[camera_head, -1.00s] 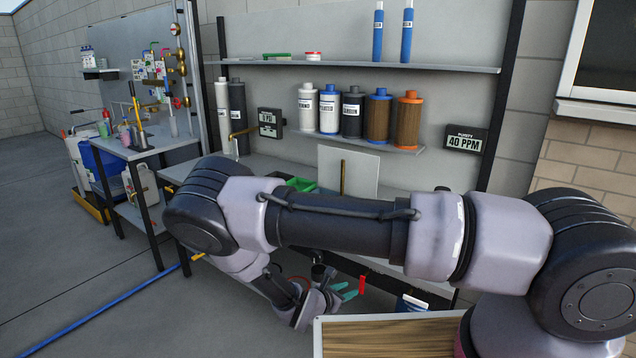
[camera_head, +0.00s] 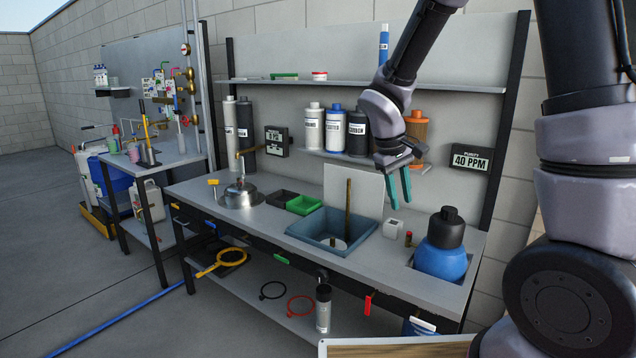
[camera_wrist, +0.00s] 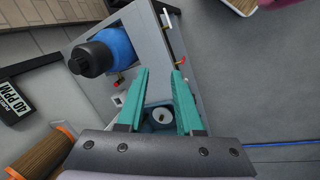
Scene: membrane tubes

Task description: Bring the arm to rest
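My gripper (camera_head: 398,186) hangs above the workbench in the head view, its teal fingers pointing down. In the wrist view my gripper (camera_wrist: 160,95) has its two fingers apart with nothing between them; the basin (camera_wrist: 158,104) shows far below through the gap. My arm is raised at the right of the head view, bent over the bench, and hides part of the shelf and the filter canisters.
The workbench (camera_head: 250,222) holds a blue-grey basin (camera_head: 305,232), a green tray (camera_head: 304,205), a small white box (camera_head: 392,228) and a blue bottle (camera_head: 440,258). Canisters (camera_head: 333,130) stand on a shelf behind. A purity display (camera_head: 471,160) is at right. Floor at left is open.

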